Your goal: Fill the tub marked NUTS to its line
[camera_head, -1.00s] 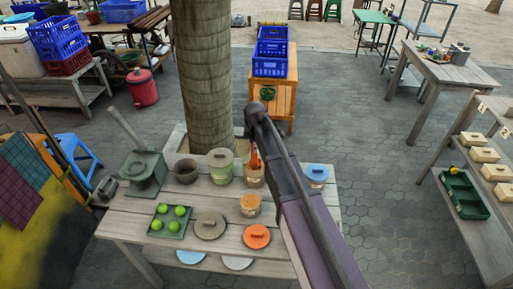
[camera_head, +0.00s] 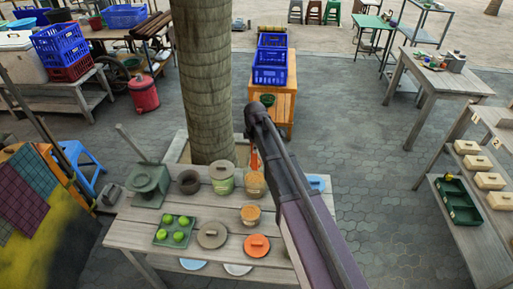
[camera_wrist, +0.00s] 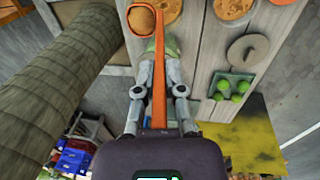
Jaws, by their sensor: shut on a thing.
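My gripper (camera_wrist: 158,92) is shut on the handle of an orange scoop (camera_wrist: 158,65). The scoop's bowl holds a tan, grainy heap in the wrist view. In the head view the scoop (camera_head: 254,160) is partly hidden by my arm, over or beside an open tub (camera_head: 255,187) with orange-brown content. A smaller open tub (camera_head: 250,214) with similar content stands in front of it. A green tub (camera_head: 221,181) stands to the left, its top seemingly covered. A blue-topped tub (camera_head: 318,184) is partly behind my arm. I cannot read any marking or fill line.
A thick trunk (camera_head: 205,80) rises behind the table.

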